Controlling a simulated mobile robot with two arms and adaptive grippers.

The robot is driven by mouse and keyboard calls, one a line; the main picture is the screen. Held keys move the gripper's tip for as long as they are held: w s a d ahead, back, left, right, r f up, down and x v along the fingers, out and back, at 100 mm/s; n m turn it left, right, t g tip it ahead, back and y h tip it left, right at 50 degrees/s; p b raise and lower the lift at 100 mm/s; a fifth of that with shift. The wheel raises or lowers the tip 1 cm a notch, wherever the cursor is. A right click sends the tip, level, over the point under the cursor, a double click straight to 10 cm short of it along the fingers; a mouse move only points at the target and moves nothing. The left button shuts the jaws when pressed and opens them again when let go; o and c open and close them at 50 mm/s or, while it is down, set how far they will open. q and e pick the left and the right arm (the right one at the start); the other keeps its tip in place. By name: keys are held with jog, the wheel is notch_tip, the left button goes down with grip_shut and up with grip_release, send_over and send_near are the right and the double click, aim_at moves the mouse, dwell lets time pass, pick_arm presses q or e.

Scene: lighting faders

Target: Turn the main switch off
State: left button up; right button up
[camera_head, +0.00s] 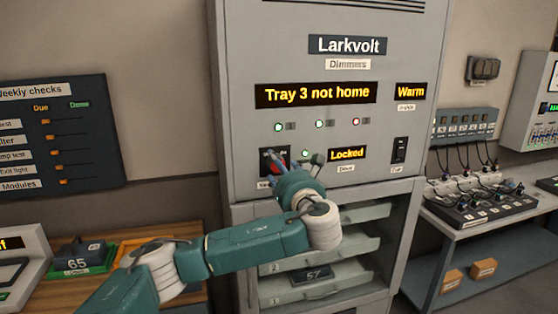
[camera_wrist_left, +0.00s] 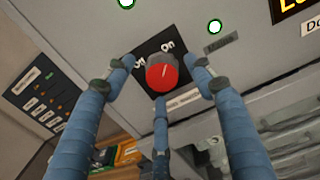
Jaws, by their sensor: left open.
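The main switch is a round red knob (camera_wrist_left: 162,75) on a black plate (camera_wrist_left: 150,52) of the Larkvolt dimmer cabinet (camera_head: 235,110). One word on the plate reads "On"; the other label is partly hidden. In the left wrist view my left gripper (camera_wrist_left: 160,78) is open, its fingers spread around the knob on left, right and below. Contact cannot be told. In the head view my left gripper (camera_head: 285,165) reaches the panel's lower left and hides most of the switch. My right gripper is not in view.
The cabinet's displays read "Tray 3 not home" (camera_head: 315,95), "Warm" (camera_head: 411,92) and "Locked" (camera_head: 347,154). A black rocker switch (camera_head: 400,149) is at the panel's right. Trays (camera_head: 350,249) sit below my arm. A bench (camera_head: 487,236) with cabled equipment stands at the right.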

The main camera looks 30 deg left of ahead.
pick_arm(q)
jog(key=shift+x, duration=1.05)
jog(key=c, duration=1.1)
jog(key=shift+r, duration=0.1)
